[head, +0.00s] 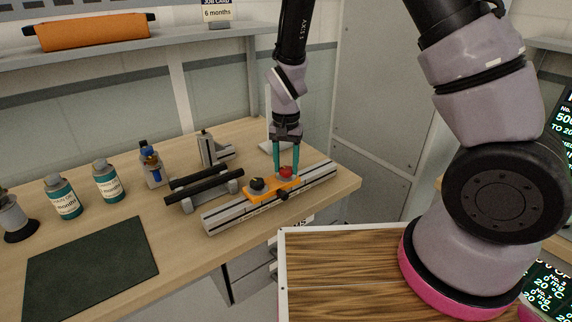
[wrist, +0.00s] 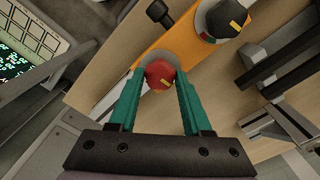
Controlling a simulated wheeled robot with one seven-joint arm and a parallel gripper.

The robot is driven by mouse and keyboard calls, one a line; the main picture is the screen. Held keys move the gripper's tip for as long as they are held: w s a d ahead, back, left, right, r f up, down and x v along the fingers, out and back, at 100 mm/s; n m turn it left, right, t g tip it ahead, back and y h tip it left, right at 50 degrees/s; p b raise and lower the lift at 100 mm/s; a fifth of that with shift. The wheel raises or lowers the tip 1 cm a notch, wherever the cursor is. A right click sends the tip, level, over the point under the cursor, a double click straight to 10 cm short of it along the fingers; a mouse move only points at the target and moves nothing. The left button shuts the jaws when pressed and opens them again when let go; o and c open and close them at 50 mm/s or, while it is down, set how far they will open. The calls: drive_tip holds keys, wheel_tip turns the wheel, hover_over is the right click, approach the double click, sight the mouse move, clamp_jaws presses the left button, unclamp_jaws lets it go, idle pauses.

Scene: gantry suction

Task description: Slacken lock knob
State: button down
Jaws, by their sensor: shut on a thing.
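A red knob (head: 286,171) with a yellow mark sits on an orange carriage (head: 262,192) on a silver slotted rail (head: 225,217). My gripper (head: 285,174) points down over the carriage, its teal fingers one on each side of the red knob. The wrist view shows the red knob (wrist: 160,75) between the fingertips of my gripper (wrist: 161,76), which is shut on it. A larger black dial (wrist: 222,18) with a yellow mark is farther along the carriage. A small black side knob (wrist: 159,12) sticks out from the carriage edge. I cannot tell which knob is the lock knob by any label.
Black bars on grey supports (head: 204,184) stand behind the rail. Two labelled bottles (head: 62,197), a small blue device (head: 152,166) and a dark green mat (head: 90,268) are on the left of the wooden bench. The bench's right edge is close to the rail's end.

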sight(286, 168)
drive_tip(key=shift+n, duration=0.7)
drive_tip(key=shift+c, duration=1.7)
unclamp_jaws()
drive_tip(key=shift+r, duration=0.1)
wheel_tip(286, 168, up, 11)
